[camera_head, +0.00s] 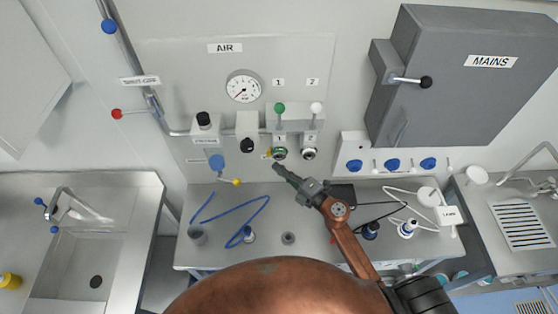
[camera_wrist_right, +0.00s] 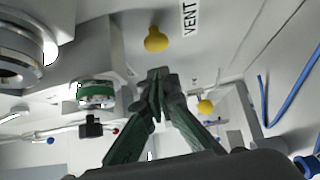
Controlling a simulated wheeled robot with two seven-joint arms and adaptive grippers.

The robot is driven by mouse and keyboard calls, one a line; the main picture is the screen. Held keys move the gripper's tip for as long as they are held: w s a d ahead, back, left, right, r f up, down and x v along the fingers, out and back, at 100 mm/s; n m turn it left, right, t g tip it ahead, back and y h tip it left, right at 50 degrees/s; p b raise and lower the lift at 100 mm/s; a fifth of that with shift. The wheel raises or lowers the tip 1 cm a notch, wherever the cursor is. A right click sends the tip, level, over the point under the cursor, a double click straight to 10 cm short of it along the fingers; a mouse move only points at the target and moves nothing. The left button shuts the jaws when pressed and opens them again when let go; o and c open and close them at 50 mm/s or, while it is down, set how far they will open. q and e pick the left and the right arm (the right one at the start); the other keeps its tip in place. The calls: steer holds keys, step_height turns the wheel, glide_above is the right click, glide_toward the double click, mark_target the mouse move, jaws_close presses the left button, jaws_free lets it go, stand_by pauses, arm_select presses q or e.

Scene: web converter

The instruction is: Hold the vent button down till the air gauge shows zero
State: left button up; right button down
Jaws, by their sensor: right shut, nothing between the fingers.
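The yellow vent button (camera_head: 268,153) sits low on the grey air panel, left of the round fitting under valve 1. In the right wrist view the button (camera_wrist_right: 156,40) is beside the VENT label (camera_wrist_right: 189,18). The round white air gauge (camera_head: 244,87) is above it on the panel; its needle is too small to read surely. My right gripper (camera_head: 278,168) is shut and empty, its green fingers just below and right of the button. In the wrist view its fingertips (camera_wrist_right: 157,84) appear apart from the button. My left gripper is not in view.
Valves with a green knob (camera_head: 280,107) and a white knob (camera_head: 316,107) are above. A yellow-ended lever (camera_head: 236,182) is lower left. The grey mains box (camera_head: 455,85) is at right.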

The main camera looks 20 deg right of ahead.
steer(key=b+v, duration=0.2)
steer(key=v, duration=0.6)
steer(key=shift+d+f, duration=0.2)
steer(key=shift+s, duration=0.1)
